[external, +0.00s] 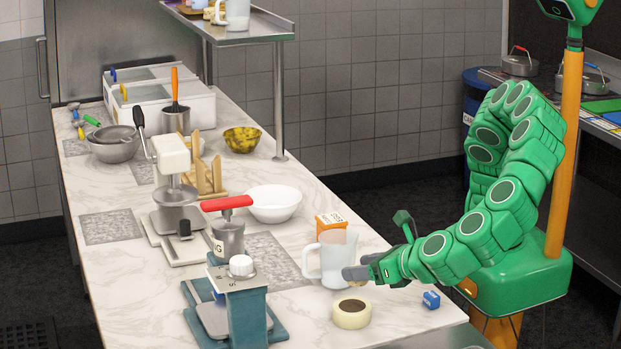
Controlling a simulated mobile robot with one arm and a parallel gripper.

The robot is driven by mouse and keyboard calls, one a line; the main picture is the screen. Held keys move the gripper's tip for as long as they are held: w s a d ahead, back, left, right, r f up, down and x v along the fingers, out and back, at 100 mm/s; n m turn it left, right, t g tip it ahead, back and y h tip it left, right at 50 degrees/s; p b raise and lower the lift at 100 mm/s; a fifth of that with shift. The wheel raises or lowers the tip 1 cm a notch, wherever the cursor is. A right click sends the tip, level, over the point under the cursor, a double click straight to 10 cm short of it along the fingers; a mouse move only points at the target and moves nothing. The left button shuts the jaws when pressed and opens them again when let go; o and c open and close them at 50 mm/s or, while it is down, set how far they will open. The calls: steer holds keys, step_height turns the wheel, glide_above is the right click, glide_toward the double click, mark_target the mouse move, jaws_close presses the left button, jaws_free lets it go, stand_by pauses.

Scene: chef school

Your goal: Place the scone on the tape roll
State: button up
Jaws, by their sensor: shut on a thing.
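The tape roll (351,314) is a cream ring with a dark centre, lying flat near the counter's right edge. My gripper (361,272) is above and slightly right of it, pointing left, and is shut on a small tan-brown thing, which looks like the scone (354,272). The fingers hide part of the scone, and it is small in this view. The scone appears held clear of the tape roll, with a gap between them in the picture.
A clear pitcher (336,258) stands right behind the gripper, with an orange box (330,224) behind it. A small blue box (431,299) lies right of the tape roll. A teal scale-like device (240,305) stands to the left. The counter (310,325) is bare between them.

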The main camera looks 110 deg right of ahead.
steer(key=shift+w+a+f, duration=0.25)
steer(key=shift+w+f, duration=0.4)
steer(key=shift+f, duration=1.75)
steer(key=shift+f, duration=0.1)
steer(key=o, duration=1.1)
steer(key=shift+c, duration=0.2)
steer(key=v, duration=1.2)
